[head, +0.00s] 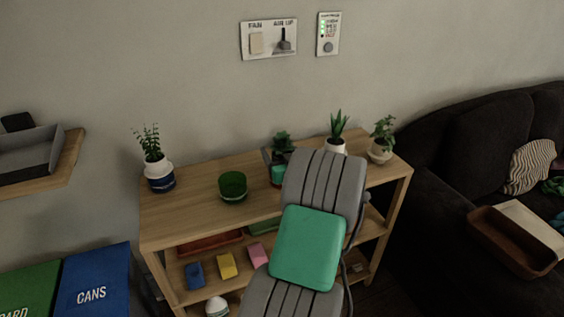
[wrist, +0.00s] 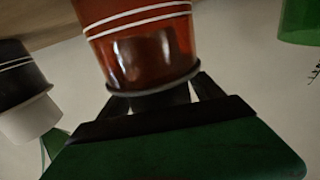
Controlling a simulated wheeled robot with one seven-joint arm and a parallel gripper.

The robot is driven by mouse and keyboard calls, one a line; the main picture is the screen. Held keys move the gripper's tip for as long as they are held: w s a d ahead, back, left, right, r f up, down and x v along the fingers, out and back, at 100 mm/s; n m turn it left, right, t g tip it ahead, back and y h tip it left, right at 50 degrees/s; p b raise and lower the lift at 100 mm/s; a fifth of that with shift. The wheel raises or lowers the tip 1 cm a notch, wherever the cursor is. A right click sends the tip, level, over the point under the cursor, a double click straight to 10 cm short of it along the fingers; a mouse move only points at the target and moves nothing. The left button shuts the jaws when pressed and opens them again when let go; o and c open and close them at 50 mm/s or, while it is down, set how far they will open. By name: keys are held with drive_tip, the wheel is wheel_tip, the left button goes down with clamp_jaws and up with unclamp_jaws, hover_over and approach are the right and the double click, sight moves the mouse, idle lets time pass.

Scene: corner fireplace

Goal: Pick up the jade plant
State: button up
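A small, leafy green plant (head: 283,143) stands near the back of the wooden shelf top, partly hidden by my arm. I take it for the jade plant, but its leaves are too small to be sure. My gripper (head: 270,160) is beside it, mostly hidden by my arm. In the upside-down wrist view, a red-brown pot (wrist: 150,50) with white stripes lies just beyond my gripper (wrist: 163,98). The fingers are spread apart on either side of the pot's dark upper end. I cannot tell whether they touch it. The leaves are hidden in the wrist view.
On the shelf (head: 200,215) stand a green pot (head: 233,187), a plant in a white-and-blue pot (head: 159,177), a spiky plant (head: 338,125) and a leafy plant (head: 383,133). A dark pot (wrist: 22,85) is close beside my gripper. A sofa (head: 440,190) stands right.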

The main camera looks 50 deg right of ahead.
sight(280, 141)
drive_tip(key=c, duration=0.8)
drive_tip(key=shift+r, duration=0.1)
drive_tip(key=shift+r, duration=0.45)
wheel_tip(280, 141, up, 3)
drive_tip(key=shift+s+f, duration=0.1)
drive_tip(key=shift+s, duration=0.05)
drive_tip(key=s+a+r, duration=0.4)
drive_tip(key=s+r, duration=0.5)
drive_tip(key=s, duration=0.4)
drive_tip(key=shift+r+b, duration=0.15)
drive_tip(key=shift+b, duration=0.25)
